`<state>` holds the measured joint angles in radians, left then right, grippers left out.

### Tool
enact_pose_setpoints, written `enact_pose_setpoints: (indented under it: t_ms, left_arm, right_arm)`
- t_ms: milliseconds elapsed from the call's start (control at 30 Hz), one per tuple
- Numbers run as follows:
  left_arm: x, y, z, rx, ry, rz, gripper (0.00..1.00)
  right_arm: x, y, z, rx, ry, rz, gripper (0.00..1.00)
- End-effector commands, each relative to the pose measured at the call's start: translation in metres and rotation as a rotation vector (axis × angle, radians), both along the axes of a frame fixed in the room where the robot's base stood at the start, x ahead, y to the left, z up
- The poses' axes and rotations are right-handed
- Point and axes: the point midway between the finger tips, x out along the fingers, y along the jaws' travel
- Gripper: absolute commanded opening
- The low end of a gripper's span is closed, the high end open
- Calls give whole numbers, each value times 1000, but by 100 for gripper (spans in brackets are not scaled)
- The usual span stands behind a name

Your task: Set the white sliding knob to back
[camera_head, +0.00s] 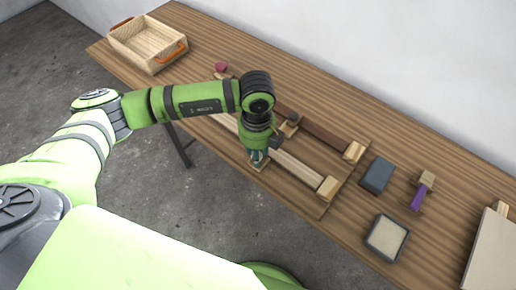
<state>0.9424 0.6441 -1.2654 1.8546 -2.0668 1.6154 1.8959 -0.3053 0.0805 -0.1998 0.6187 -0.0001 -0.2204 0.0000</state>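A slide board (322,211) on the wooden table carries two rails. The pale front rail (301,173) runs from back left to front right, with a wooden end block (328,187). The dark brown back rail (325,138) carries a dark grey knob (294,117) on a small wooden slider. My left gripper (258,160) points down at the front rail, over a light wooden slider block (259,166). I cannot make out a white knob; the gripper may hide it. Whether the fingers are open or shut on something is unclear. My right gripper is not in view.
A wooden crate (125,42) with orange handles stands at the far left. Right of the board are a blue-grey block (377,175), a purple-handled tool (419,196), a shallow dark-rimmed box (372,244) and a beige panel (492,252). A small red round piece (221,67) lies near the board's far end.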

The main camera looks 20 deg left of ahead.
Motion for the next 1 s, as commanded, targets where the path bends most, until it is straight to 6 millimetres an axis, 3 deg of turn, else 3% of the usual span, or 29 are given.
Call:
enact_pose_setpoints:
  t_ms: [333, 467, 800, 1000]
  left_arm:
    - [1, 0, 1, -1, -2, 1, 52]
    - [2, -1, 10, -4, -5, 1, 52]
    - [2, 0, 78, -2, -6, 0, 52]
    - [1, 0, 109, -1, -3, -1, 52]
  right_arm:
    - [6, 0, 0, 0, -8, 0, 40]
    - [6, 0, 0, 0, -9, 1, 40]
    - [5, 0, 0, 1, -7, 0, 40]
    - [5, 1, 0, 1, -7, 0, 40]
